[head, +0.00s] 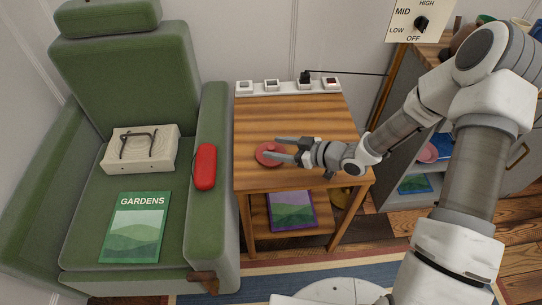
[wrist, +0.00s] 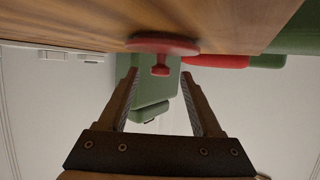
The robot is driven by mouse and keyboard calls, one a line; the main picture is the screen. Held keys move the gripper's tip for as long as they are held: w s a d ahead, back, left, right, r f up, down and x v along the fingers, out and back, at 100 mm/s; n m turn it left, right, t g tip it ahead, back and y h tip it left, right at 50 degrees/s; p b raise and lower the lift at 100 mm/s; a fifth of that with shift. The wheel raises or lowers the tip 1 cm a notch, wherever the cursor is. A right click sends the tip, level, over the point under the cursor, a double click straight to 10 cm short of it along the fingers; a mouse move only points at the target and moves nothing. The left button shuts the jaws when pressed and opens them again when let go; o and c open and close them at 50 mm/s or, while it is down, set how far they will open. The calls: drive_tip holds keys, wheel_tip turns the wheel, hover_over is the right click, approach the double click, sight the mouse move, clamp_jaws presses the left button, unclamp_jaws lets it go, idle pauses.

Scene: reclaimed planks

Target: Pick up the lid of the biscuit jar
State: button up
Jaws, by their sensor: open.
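The lid is a round red disc (head: 265,160) with a small knob, lying on the wooden side table (head: 325,118), near its left edge. In the wrist view the picture is upside down: the lid (wrist: 161,44) sits flat against the tabletop, with its knob pointing toward the space between the fingers. My gripper (head: 272,148) is open and reaches in from the right, its fingertips over or beside the lid. In the wrist view my gripper (wrist: 159,73) is empty, and the knob is just past the fingertips. I cannot make out the biscuit jar itself.
A power strip (head: 288,86) runs along the table's back edge. A shelf unit (head: 400,190) stands at right.

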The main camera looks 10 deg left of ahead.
sight(271, 146)
drive_tip(key=shift+x, duration=1.25)
drive_tip(key=shift+d, duration=0.1)
clamp_jaws()
drive_tip(key=shift+r, duration=0.3)
wheel_tip(271, 146, up, 4)
drive_tip(key=shift+f+p, duration=0.1)
drive_tip(key=shift+p, duration=0.9)
drive_tip(key=w+d+r+p, duration=0.1)
drive_tip(key=d+r+p, duration=0.3)
drive_tip(key=d, duration=0.7)
wheel_tip(271, 146, up, 3)
drive_tip(key=shift+d+f, duration=0.25)
drive_tip(key=shift+d, duration=0.05)
